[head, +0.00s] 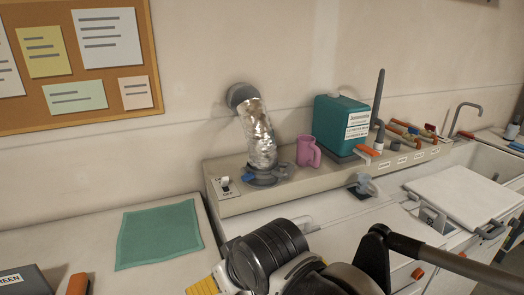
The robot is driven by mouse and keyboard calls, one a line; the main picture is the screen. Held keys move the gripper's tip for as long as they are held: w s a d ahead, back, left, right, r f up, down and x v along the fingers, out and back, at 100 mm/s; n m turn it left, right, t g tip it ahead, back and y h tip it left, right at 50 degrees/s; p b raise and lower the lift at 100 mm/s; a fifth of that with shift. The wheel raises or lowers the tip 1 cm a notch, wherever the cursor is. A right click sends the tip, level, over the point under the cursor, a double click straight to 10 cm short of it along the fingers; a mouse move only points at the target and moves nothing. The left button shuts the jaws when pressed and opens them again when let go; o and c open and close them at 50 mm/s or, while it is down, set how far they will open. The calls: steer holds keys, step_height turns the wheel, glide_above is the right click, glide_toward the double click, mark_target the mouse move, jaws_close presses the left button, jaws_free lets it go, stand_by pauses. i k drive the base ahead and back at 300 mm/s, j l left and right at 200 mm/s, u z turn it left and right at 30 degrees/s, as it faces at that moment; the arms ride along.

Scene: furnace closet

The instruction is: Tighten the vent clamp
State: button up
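A crinkled silver foil vent duct (257,135) runs from a grey round wall collar (239,95) down to a dark grey ring fitting on the raised ledge. The vent clamp seems to be the grey-blue piece (284,169) around and beside the duct's lower end. It is too small to tell whether it is tight. Dark, jointed parts of my arm fill the bottom middle, in front of the ledge and well apart from the duct. I cannot make out my gripper's fingers.
An ON/OFF switch (225,185) is left of the duct. A pink mug (308,152) and a teal jug (341,125) stand close on its right. Several orange-handled tools (410,131) lie farther right. A green cloth (159,234) lies on the left counter. A sink is at right.

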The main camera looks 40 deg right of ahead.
mark_target(247, 176)
steer(key=j+z, duration=0.2)
steer(key=z, duration=0.2)
steer(key=j+z, duration=0.2)
steer(key=z, duration=0.2)
steer(key=k+j+z, duration=0.15)
steer(key=z, duration=0.25)
steer(key=k+j+z, duration=0.1)
steer(key=z, duration=0.3)
steer(key=j, duration=0.1)
